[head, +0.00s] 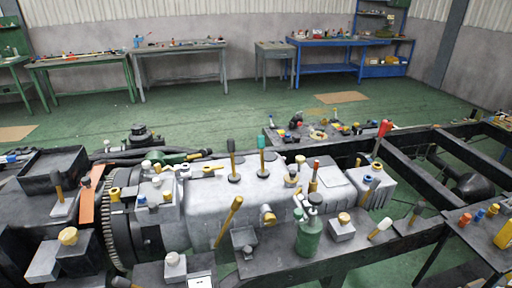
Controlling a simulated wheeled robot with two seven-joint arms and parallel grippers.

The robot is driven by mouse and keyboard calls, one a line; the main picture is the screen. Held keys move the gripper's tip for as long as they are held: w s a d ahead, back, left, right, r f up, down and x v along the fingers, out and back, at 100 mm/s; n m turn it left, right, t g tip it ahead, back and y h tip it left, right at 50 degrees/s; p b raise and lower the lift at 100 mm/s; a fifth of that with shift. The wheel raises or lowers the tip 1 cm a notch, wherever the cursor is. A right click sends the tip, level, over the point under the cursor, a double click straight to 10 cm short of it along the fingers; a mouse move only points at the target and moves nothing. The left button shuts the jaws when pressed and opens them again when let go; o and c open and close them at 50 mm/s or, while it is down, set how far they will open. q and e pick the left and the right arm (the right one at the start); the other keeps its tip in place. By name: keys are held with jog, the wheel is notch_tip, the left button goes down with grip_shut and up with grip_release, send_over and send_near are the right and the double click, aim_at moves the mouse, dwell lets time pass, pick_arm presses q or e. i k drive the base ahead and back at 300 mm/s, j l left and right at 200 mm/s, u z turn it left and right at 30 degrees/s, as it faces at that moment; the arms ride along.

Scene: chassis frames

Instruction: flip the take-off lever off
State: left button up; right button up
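Several levers stand on and around the grey gearbox (225,200), and I cannot tell which one is the take-off lever. A lever with a red grip (381,136) leans to the right at the gearbox's right end. A yellow lever with a green knob (261,152) and a yellow lever with a dark knob (232,158) stand upright on top of the gearbox. A longer yellow lever (228,221) tilts on the near side. A dark-knobbed lever (57,186) stands on a block at the left. Neither of my grippers is in view.
A black chassis frame (430,187) extends right of the gearbox. A toothed ring (120,222) is at its left end. A green canister (309,236) stands in front. Cluttered workbenches (180,48) line the back wall. The green floor (220,105) behind the frame is mostly clear.

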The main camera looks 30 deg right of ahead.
aim_at(375, 183)
jog(key=z, duration=1.8)
jog(key=i+l+u, duration=0.1)
jog(key=l, duration=0.2)
jog(key=i+l+u, duration=0.1)
jog(key=l, duration=0.25)
jog(key=i+l+u, duration=0.1)
jog(key=i+l, duration=0.15)
jog(key=i+l+u, duration=0.1)
jog(key=l, duration=0.35)
jog(key=i+l+u, duration=0.1)
jog(key=l, duration=0.3)
jog(key=i+l+u, duration=0.1)
jog(key=l, duration=0.25)
